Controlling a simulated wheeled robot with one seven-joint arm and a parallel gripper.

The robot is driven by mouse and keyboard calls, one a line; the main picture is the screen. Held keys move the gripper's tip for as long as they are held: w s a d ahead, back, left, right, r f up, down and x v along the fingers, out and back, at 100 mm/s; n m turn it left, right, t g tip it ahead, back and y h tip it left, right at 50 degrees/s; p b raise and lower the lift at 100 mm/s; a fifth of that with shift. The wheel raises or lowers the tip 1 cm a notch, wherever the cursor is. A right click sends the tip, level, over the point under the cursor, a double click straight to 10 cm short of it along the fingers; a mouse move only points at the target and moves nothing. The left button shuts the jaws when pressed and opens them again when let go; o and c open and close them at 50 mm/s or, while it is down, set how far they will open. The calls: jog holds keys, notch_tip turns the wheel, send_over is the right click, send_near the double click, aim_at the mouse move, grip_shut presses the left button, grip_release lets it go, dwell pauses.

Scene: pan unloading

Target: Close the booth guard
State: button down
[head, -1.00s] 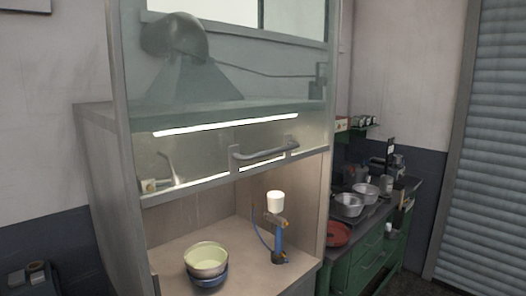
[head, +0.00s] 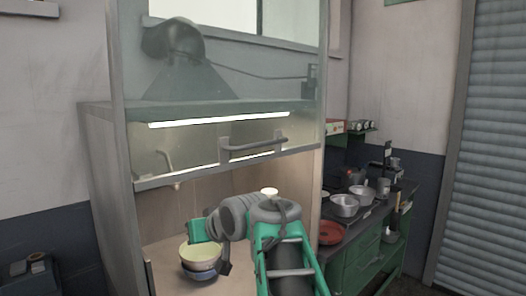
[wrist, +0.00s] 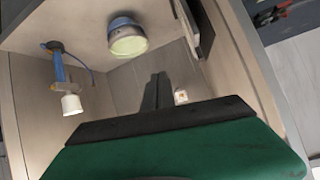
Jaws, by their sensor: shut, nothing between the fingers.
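The booth guard (head: 190,150) is a clear panel with a metal frame, partly lowered at the front of the booth. Its lower edge is above the work surface, leaving an opening underneath. A grey bar handle (head: 252,147) is fixed across its lower part. My gripper (head: 224,264) is below the handle, in front of or within the opening; its exact depth I cannot tell. Its dark fingers (wrist: 158,82) are together and empty in the wrist view, pointing into the booth. They do not touch the handle. The guard is not recognisable in the wrist view.
A blue stand with a white cup (wrist: 70,104) is mostly hidden behind my arm in the head view. A green bench (head: 365,247) with pans is right of the booth.

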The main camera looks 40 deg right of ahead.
jog(key=s+d+r+t+h+b, duration=0.2)
jog(key=d+r+t, duration=0.2)
jog(key=d+r, duration=1)
jog(key=s+d+r+n+t+y+b, duration=0.1)
jog(key=s+d+r+n+t+y, duration=0.25)
jog(key=s+r, duration=0.6)
jog(key=w+r+p, duration=0.2)
jog(key=w, duration=0.8)
jog(key=shift+m+t, duration=0.35)
jog(key=shift+t, duration=0.1)
jog(key=f, duration=0.4)
jog(key=shift+s+a, duration=0.2)
jog(key=shift+s, duration=0.2)
